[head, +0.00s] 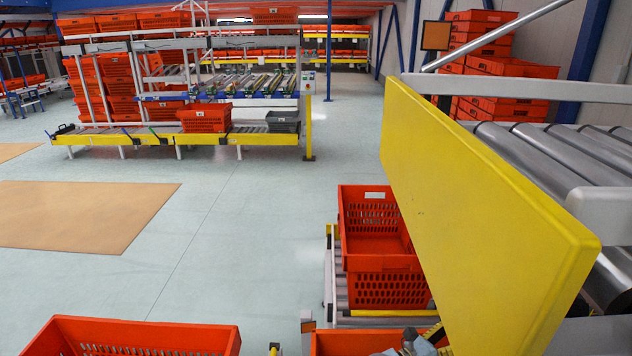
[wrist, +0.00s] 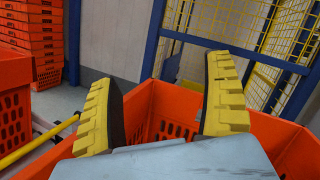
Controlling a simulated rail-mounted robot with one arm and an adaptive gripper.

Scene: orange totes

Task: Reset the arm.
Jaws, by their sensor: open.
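My gripper (wrist: 165,108) shows in the wrist view with its two yellow, black-padded fingers spread wide apart. Nothing is between the fingers. It is over or in front of an orange tote (wrist: 182,103), whose perforated walls show behind and beside the fingers. The grey gripper body hides much of that tote's inside. In the head view a small grey and yellow part at the bottom edge lies by an orange tote (head: 340,343); the fingers cannot be made out there.
A large yellow panel (head: 480,210) and a roller conveyor (head: 545,160) fill the right. Stacked orange totes (head: 385,262) stand beside the panel. Another tote (head: 140,338) is at the bottom left. A rack (head: 190,138) stands at the back. The middle floor is clear.

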